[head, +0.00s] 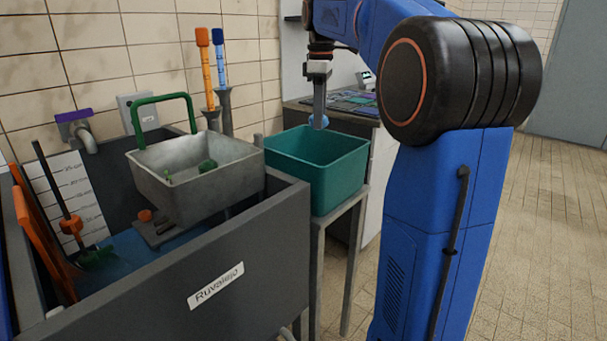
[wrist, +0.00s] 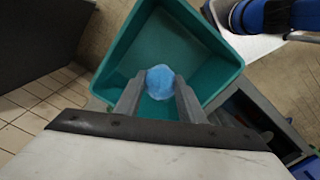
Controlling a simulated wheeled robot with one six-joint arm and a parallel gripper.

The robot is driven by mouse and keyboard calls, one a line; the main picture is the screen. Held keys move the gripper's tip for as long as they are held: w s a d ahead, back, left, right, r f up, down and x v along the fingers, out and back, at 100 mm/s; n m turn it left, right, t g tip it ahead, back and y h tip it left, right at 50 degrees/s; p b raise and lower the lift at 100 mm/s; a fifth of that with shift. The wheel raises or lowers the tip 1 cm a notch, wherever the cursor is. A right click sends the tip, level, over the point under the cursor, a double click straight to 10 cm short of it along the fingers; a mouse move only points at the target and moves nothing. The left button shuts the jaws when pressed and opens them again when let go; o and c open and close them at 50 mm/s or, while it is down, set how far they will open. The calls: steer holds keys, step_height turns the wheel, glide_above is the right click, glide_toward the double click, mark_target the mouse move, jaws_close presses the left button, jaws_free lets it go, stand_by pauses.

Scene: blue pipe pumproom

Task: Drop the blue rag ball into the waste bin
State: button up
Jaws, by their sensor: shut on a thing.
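My gripper (head: 318,104) is shut on the blue rag ball (head: 318,121), pointing down. In the wrist view the ball (wrist: 160,80) sits between the two fingertips of my gripper (wrist: 160,90). The teal bin (head: 318,165), which seems to be the waste bin, stands on a metal-legged stand. In the head view the ball is above the bin's far part, near its back rim. In the wrist view the bin (wrist: 207,38) lies beneath the ball, its inside visible around it. The bin's floor is hidden in the head view.
A dark trough (head: 240,260) labelled "Ruvalejo" stands left of the bin. A grey basin (head: 195,180) with a green handle sits over it. Orange and blue handled tools (head: 208,70) stand behind. A counter (head: 345,108) lies behind the bin. Tiled floor is open at right.

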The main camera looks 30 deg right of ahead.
steer(key=shift+f, duration=2.4)
steer(key=o, duration=1.1)
step_height(320, 180, up, 17)
steer(key=shift+r, duration=0.2)
